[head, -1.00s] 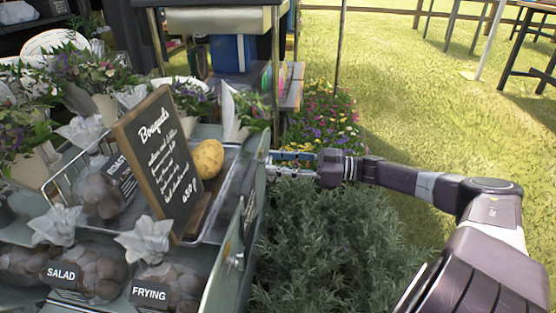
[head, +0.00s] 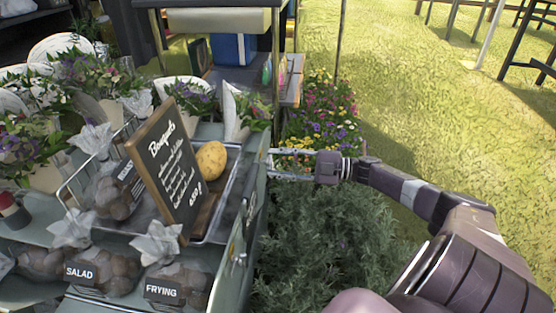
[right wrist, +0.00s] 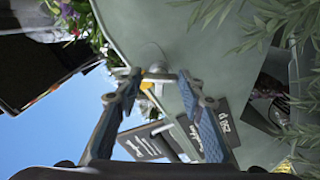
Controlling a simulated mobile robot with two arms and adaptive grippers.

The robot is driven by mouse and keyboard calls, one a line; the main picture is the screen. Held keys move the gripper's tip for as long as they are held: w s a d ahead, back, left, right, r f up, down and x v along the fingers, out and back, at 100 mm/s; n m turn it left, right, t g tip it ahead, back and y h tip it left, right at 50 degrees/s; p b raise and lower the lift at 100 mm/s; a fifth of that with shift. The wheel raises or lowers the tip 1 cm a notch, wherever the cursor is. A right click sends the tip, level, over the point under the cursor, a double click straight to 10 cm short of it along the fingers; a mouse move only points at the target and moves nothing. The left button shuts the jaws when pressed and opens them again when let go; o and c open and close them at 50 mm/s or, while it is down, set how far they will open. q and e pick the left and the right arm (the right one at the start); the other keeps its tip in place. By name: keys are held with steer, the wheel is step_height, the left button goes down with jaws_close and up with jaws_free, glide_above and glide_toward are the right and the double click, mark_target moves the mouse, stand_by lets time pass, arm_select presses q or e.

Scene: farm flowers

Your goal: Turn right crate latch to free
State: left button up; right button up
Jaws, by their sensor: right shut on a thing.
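The grey-green crate stand (head: 240,245) fills the left of the head view, with its side wall facing my right arm. My right gripper (head: 273,164) is against the far part of this wall, its fingers pointing left. In the right wrist view, a small pale metal latch (right wrist: 157,75) on the green wall sits between the two fingertips (right wrist: 159,76). The gripper is shut on it; the latch's exact turn is hard to tell. In the head view the latch is hidden by the fingers. My left gripper is not in view.
A leafy bush (head: 320,235) grows below my right arm. Flowers (head: 322,115) are behind it. Open grass (head: 420,90) lies to the right.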

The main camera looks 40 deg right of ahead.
steer(key=n, duration=0.6)
steer(key=shift+f+n, duration=0.1)
steer(key=shift+n, duration=0.2)
stand_by(0.4)
steer(key=o, duration=1.2)
steer(key=shift+c, duration=0.2)
steer(key=v, duration=1.2)
steer(key=shift+s, duration=0.1)
